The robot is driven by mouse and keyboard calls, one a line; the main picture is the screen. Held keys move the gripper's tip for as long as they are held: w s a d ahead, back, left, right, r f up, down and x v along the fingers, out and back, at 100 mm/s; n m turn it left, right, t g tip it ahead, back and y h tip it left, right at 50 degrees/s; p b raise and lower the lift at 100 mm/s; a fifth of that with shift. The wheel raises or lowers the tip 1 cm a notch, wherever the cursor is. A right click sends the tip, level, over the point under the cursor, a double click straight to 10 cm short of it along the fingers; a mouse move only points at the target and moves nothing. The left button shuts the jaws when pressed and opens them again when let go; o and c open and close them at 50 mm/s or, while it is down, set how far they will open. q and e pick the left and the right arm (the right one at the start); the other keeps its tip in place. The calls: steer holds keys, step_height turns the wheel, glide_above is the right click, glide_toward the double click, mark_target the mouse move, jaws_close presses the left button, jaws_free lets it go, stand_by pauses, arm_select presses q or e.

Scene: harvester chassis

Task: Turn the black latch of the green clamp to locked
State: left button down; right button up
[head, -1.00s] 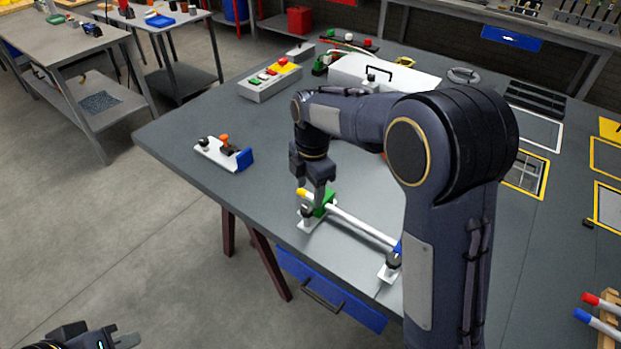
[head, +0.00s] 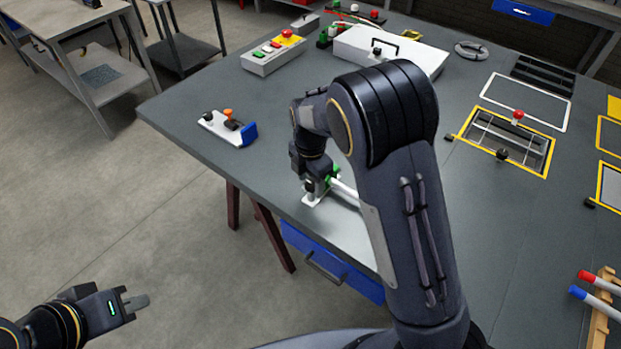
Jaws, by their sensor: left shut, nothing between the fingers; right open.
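The green clamp (head: 328,182) is near the table's front left edge, on a white base plate (head: 312,200). A white tube (head: 345,191) runs from it to the right, partly behind my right arm. My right gripper (head: 318,187) is open and pointing down at the clamp, covering most of it. The black latch is hidden or too small to make out, so its position cannot be told. I cannot tell if the fingers touch it. My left gripper (head: 136,303) is shut and empty, low at the left over the floor, away from the table.
A white fixture with a blue block (head: 248,133) and orange knob lies left of the clamp. A button box (head: 273,55) and a white case (head: 390,52) stand farther back. A yellow-framed opening (head: 552,150) is at right. Red- and blue-tipped tubes rest on a wooden rack (head: 600,325).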

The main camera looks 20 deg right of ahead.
steer(key=c, duration=1)
steer(key=shift+o, duration=0.2)
steer(key=m, duration=0.4)
steer(key=shift+m+b, duration=0.3)
steer(key=shift+b, duration=0.05)
steer(key=m, duration=0.4)
steer(key=shift+w, duration=0.1)
steer(key=m, duration=0.5)
steer(key=shift+b, duration=0.4)
steer(key=shift+w+d+m, duration=0.1)
steer(key=shift+m, duration=2.1)
steer(key=o, duration=1)
steer(key=shift+c, duration=0.2)
